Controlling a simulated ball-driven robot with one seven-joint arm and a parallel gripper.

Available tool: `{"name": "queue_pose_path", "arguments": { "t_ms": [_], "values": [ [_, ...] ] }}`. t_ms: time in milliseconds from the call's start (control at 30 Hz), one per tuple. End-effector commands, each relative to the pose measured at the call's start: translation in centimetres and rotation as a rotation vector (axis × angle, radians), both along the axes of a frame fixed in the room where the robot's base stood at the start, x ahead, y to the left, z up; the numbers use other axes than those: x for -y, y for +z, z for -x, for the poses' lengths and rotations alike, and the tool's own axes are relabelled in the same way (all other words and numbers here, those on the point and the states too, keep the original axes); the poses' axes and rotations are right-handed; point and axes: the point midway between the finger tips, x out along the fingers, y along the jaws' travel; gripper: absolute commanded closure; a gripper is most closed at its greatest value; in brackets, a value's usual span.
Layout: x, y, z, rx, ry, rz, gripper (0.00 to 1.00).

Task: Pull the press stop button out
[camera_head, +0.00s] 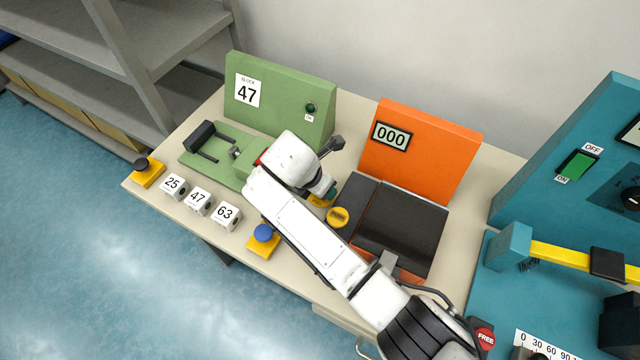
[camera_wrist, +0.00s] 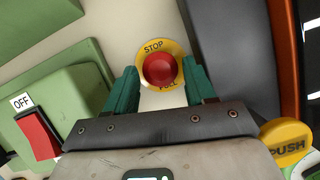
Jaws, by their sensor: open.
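The press stop button (camera_wrist: 160,69) is a red round knob on a yellow ring marked STOP and PULL, in the upper middle of the wrist view. The ring lies on the beige table top. My gripper (camera_wrist: 160,80) is open, with its two teal fingers on either side of the red knob. I cannot tell whether the fingers touch it. In the head view my white wrist hides the red knob; a bit of yellow and teal shows below it.
A yellow PUSH button (camera_wrist: 287,140) sits close by at right, by the black press bed (camera_head: 400,228) and orange panel (camera_head: 440,150). The green machine (camera_wrist: 75,95) with a red OFF switch (camera_wrist: 38,133) stands at left. Numbered blocks and a blue button (camera_head: 263,232) line the front.

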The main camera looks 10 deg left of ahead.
Motion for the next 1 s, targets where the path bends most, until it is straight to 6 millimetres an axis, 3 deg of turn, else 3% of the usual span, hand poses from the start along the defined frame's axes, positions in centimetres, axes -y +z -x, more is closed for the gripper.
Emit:
{"name": "queue_pose_path", "arguments": {
  "t_ms": [267, 833, 1000],
  "values": [
    [0.02, -0.13, -0.08, 0.001, -0.001, -0.001, 0.46],
    [0.04, -0.13, -0.05, 0.000, -0.001, 0.000, 0.98],
    [0.05, -0.14, -0.04, 0.000, -0.001, 0.000, 1.00]
  ]
}}
